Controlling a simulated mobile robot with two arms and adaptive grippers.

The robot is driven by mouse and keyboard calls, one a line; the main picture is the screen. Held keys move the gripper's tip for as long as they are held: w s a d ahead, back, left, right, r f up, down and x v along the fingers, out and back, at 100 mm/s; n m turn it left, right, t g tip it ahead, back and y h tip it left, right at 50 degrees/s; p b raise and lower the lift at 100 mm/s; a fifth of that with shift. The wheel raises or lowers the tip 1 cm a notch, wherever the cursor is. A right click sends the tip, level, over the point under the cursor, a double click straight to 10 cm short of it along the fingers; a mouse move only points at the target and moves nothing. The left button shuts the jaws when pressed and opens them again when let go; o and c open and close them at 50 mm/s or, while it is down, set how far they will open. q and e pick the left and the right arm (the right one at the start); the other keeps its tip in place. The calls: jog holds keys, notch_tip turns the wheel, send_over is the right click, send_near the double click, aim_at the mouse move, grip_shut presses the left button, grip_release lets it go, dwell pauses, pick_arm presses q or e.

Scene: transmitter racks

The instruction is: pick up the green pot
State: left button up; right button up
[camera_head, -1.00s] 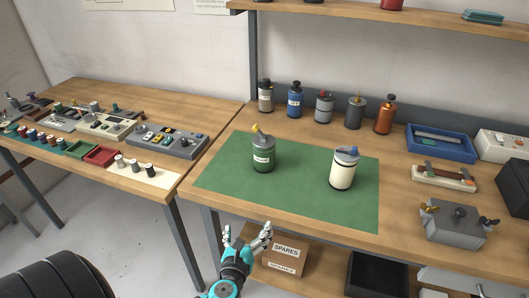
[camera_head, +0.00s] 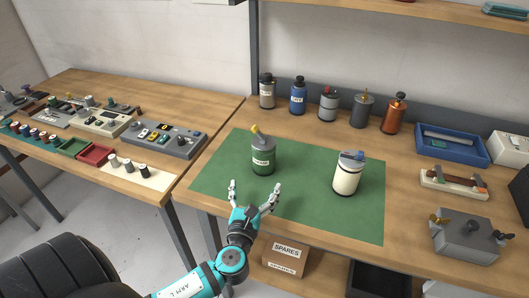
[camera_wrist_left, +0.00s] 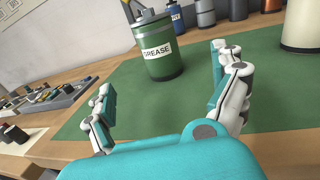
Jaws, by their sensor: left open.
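The green pot (camera_head: 263,158) stands upright on the green mat (camera_head: 310,205), with a white label, a grey lid and a yellow-tipped handle. In the left wrist view the pot (camera_wrist_left: 158,58) reads "GREASE" and stands ahead, between and beyond the fingers. My left gripper (camera_head: 255,190) is open and empty at the mat's front edge, just in front of the pot and apart from it. In the left wrist view its two fingers (camera_wrist_left: 165,90) are spread wide. My right gripper is not in view.
A cream pot (camera_head: 346,175) stands on the mat to the right. Several bottles and cans (camera_head: 328,104) line the back. A grey box with knobs (camera_head: 465,238) is at the right. A left table (camera_head: 75,85) holds control panels. The mat between the two pots is clear.

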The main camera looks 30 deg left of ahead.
aim_at(262, 163)
pick_arm(q)
jog(key=x, duration=0.4)
jog(key=shift+r+p, duration=0.25)
jog(key=shift+p, duration=0.1)
jog(key=x, duration=0.4)
jog(key=shift+w+f+p, duration=0.1)
jog(key=shift+f+p, duration=0.15)
jog(key=shift+p, duration=0.05)
jog(key=shift+w+a, duration=0.25)
jog(key=shift+w, duration=0.15)
jog(key=shift+w+a, duration=0.15)
jog(key=shift+w, duration=0.2)
jog(key=x, duration=0.3)
jog(key=shift+w+a+f+p, duration=0.1)
jog(key=shift+w+f+p, duration=0.1)
jog(key=shift+w+p, duration=0.15)
jog(key=shift+w+a+f, duration=0.1)
jog(key=shift+w+a, duration=0.05)
jog(key=shift+w, duration=0.1)
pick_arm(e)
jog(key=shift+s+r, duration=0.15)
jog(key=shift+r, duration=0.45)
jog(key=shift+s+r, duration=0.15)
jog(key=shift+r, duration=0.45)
pick_arm(q)
jog(key=shift+s, duration=0.1)
jog(key=shift+c, duration=0.4)
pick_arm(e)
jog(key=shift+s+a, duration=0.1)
